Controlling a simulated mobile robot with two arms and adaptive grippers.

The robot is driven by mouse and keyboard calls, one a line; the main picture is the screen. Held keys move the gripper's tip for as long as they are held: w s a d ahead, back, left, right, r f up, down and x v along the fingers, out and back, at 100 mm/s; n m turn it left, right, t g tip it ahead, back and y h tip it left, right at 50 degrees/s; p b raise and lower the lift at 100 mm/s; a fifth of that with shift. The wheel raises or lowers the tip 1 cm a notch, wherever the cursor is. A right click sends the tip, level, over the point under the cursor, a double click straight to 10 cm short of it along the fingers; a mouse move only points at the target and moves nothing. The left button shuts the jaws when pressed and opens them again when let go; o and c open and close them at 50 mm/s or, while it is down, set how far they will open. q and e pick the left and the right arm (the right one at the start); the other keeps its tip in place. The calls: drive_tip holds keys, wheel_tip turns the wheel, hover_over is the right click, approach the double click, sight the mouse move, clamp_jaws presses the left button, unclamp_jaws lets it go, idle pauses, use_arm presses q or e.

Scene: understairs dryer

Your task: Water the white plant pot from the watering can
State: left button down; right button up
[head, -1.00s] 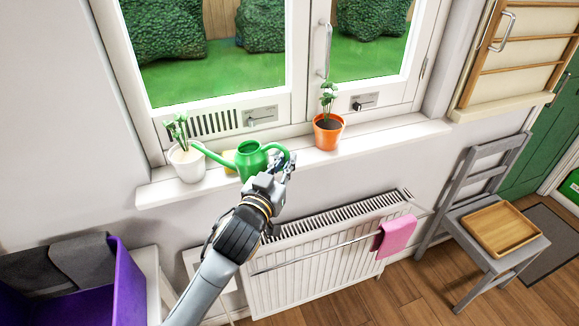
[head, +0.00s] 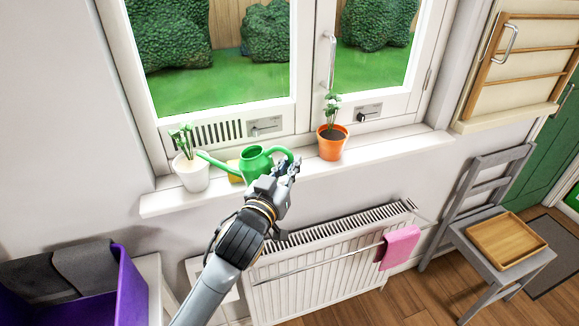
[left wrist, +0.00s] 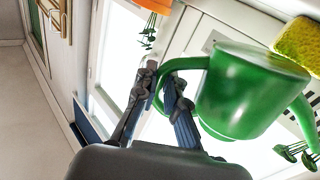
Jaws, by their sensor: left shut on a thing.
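The green watering can (head: 257,167) is at the windowsill, its spout pointing left. The spout tip shows at the right rim of the white plant pot (head: 192,177), which stands upright at the sill's left end with a leafy plant. I cannot tell whether the can touches the sill. My left gripper (head: 287,170) is at the can's right side. In the left wrist view my left gripper (left wrist: 163,90) is closed around the handle of the can (left wrist: 250,92). The white pot's plant (left wrist: 298,150) shows there at lower right. My right gripper is not in view.
An orange pot (head: 331,148) with a plant stands on the sill to the right. A radiator (head: 320,270) with a pink cloth (head: 398,247) is below. A purple bin (head: 130,275) is at lower left.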

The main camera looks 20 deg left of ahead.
sight(289, 153)
use_arm(q)
drive_tip(key=shift+r, duration=0.4)
drive_tip(key=shift+a+r+n, duration=0.15)
drive_tip(key=shift+r+n, duration=0.65)
drive_tip(key=shift+r, duration=0.3)
drive_tip(key=shift+a+r+n, duration=0.2)
drive_tip(key=shift+r+n, duration=0.4)
drive_tip(key=shift+r, duration=0.45)
drive_tip(key=shift+a+r+n+t+p, duration=0.2)
drive_tip(key=shift+r+n, duration=0.1)
drive_tip(key=shift+r, duration=0.3)
drive_tip(key=shift+a+r+n+t+p, duration=0.2)
drive_tip(key=shift+r+n, duration=0.1)
drive_tip(key=shift+r, duration=0.3)
idle(1.2)
